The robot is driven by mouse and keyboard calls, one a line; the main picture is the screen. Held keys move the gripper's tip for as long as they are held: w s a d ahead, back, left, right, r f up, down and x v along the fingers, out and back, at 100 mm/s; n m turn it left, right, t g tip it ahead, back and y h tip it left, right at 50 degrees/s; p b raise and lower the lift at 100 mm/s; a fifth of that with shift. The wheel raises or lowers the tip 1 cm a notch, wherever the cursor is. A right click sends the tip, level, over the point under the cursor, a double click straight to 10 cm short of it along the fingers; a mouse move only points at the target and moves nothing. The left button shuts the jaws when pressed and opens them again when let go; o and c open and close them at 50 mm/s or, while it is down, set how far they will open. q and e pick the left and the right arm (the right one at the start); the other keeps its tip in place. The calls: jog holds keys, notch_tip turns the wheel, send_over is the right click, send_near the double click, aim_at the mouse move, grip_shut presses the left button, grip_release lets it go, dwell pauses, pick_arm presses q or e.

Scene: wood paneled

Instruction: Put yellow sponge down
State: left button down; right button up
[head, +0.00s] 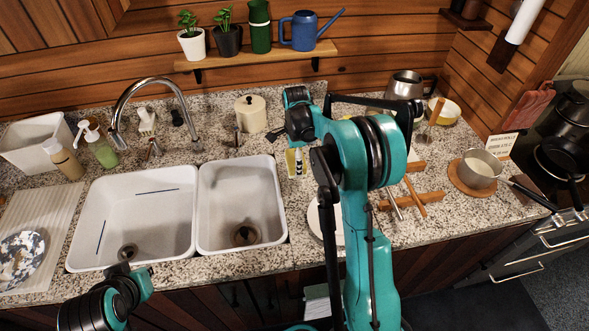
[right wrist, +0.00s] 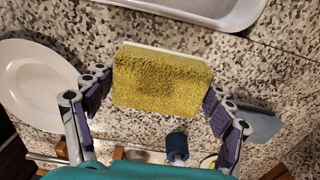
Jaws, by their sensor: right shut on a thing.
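The yellow sponge (right wrist: 162,82) is a rough yellow block with a pale layer along its far edge. In the right wrist view it sits between the two fingers of my right gripper (right wrist: 160,92), which is shut on it. Speckled granite counter lies below it; I cannot tell whether the sponge touches the counter.
A double white sink (head: 136,207) lies left of my right arm. A white plate (right wrist: 38,85) is close left of the sponge in the wrist view. A saucepan (head: 480,167) stands at right. Bare counter (head: 455,215) shows at right.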

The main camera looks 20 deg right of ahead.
jog(key=shift+w+f, duration=0.4)
jog(key=shift+w, duration=0.05)
jog(key=shift+f+b, duration=0.55)
jog(key=shift+f, duration=1.35)
jog(key=shift+f, duration=0.15)
jog(key=o, duration=1.1)
jog(key=shift+c, duration=0.2)
